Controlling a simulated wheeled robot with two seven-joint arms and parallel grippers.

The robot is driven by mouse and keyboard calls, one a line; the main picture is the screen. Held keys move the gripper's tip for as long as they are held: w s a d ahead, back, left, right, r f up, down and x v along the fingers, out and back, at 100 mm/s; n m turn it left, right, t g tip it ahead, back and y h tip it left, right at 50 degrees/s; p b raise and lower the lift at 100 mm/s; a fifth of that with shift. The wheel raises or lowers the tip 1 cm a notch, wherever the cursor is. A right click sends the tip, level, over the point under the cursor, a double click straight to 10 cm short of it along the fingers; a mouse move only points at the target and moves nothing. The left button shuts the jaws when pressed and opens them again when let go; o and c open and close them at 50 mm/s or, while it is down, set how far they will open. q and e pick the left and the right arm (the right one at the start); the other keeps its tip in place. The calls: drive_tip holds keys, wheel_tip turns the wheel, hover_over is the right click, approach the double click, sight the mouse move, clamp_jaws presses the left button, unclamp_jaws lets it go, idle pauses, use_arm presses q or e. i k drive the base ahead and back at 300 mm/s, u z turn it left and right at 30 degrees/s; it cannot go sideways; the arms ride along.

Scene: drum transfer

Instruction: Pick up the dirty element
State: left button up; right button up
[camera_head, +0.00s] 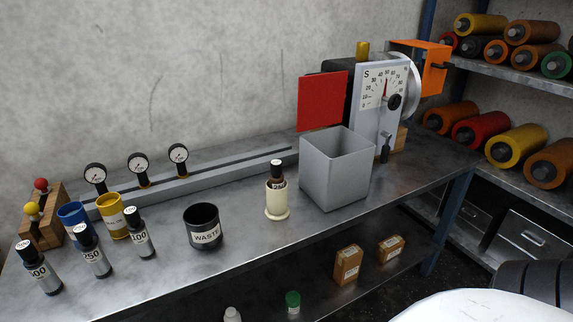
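A dark brown cylinder (277,172) with a light top and a small pale label stands upright in a cream cup-shaped holder (278,203) near the middle of the metal bench. The label is too small to read surely, so I cannot tell if it marks the dirty element. A black cup (203,232) labelled WASTE stands to the left of the holder. Three dark cylinders with white number labels, marked 500 (40,270), 250 (92,253) and 100 (139,235), stand at the left. Neither of my grippers shows.
A grey open bin (336,172) stands right of the cream holder, before a machine with a dial (382,90) and red panel (322,101). Blue (73,222) and yellow (112,216) cups stand left. A gauge rail (195,182) lines the back. Rollers (513,146) fill shelves at right.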

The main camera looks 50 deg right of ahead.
sight(277, 177)
drive_tip(key=k, duration=0.4)
drive_tip(key=z, duration=1)
